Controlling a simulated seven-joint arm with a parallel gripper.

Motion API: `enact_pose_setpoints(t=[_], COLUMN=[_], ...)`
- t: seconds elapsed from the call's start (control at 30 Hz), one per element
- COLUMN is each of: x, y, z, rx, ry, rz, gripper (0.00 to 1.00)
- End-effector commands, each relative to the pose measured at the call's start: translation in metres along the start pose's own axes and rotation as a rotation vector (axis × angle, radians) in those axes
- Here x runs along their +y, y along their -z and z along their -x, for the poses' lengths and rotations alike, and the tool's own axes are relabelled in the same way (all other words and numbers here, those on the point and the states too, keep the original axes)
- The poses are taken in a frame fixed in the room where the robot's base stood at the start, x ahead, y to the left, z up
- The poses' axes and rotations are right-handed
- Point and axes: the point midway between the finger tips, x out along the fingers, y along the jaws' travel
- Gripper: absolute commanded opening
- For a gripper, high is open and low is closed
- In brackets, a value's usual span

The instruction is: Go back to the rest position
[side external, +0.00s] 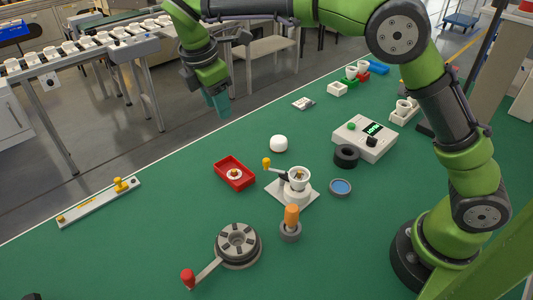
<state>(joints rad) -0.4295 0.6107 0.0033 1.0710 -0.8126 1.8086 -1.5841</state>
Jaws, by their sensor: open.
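My gripper (217,104) hangs in the air at the upper left, over the far edge of the green table. Its teal fingers point down; it is open and nothing shows between the fingers. It is well apart from everything on the table. A white fixture (292,193) with a yellow-knobbed lever and a white cup on top stands mid-table. A red tray (220,171) left of it holds a small round white piece (234,175). A white box with a green display (364,138) stands at the right.
A rotary fixture with a red-knobbed crank (238,244) stands in front, near an orange-handled tool (291,217) in a grey holder. A white dome (279,143), black ring (346,156) and blue dish (341,187) lie mid-table. A conveyor (90,50) stands behind. Left table area is mostly clear.

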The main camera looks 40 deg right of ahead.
Motion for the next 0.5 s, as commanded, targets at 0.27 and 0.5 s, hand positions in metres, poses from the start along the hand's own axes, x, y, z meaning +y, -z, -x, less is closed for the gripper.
enact_pose_setpoints(t=[0.27, 0.5], x=[-0.055, -0.127], y=[-0.048, -0.098], z=[0.007, 0.012], rx=[0.207, 0.438], ry=[0.007, 0.066], rz=[-0.655, -1.261], gripper=[0.43, 0.43])
